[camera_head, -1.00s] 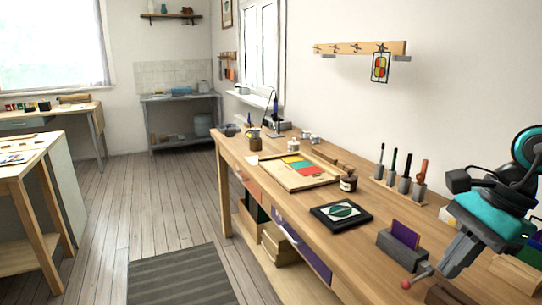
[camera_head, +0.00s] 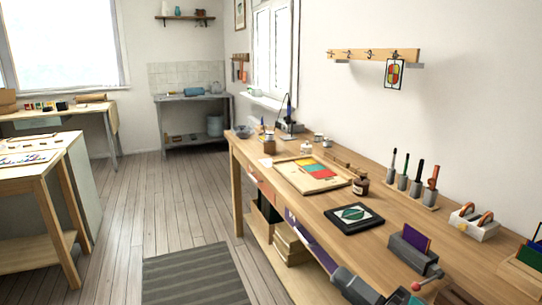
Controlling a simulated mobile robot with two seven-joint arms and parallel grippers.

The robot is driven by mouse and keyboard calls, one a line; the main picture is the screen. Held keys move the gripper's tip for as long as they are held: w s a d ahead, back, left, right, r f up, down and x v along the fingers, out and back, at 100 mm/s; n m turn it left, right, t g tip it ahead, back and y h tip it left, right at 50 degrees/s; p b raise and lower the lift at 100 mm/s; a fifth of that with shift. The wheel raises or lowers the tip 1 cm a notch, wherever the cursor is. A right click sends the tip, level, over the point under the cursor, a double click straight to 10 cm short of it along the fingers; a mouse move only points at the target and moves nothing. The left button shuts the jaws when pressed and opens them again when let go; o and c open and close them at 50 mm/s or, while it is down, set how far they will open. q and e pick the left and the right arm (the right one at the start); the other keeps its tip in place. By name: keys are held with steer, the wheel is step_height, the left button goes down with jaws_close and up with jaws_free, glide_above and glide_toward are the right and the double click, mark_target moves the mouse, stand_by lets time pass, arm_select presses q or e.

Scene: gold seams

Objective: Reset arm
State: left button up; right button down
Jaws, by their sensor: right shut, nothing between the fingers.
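My right gripper (camera_head: 350,281) shows at the bottom edge, right of centre, as a dark grey shape pointing up and left, partly cut off by the frame. It is low by the front edge of the wooden workbench (camera_head: 285,205). It is shut with nothing in it, and apart from the bench objects as far as I can see. A little teal of my right arm shows beside it at the bottom edge. My left gripper is not in view.
A slotted block with a purple sheet (camera_head: 407,256) and a red-knobbed rod (camera_head: 416,286) are close to my arm. A black framed panel (camera_head: 348,221), a brown jar (camera_head: 361,187), upright tools (camera_head: 415,184) and a caddy (camera_head: 475,224) stand on the bench. The floor (camera_head: 160,205) is open left.

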steer(key=s+d+f+m+t+h, duration=0.15)
steer(key=d+f+m+h, duration=0.25)
steer(key=f+m+h, duration=0.9)
steer(key=s+d+f+m+g+h+p, duration=0.1)
steer(key=s+f+m+g, duration=0.4)
steer(key=s+f+m, duration=0.6)
steer(key=shift+s+d+f+m, duration=0.15)
steer(key=shift+f+m, duration=0.15)
steer(key=shift+f, duration=0.65)
steer(key=shift+g, duration=0.25)
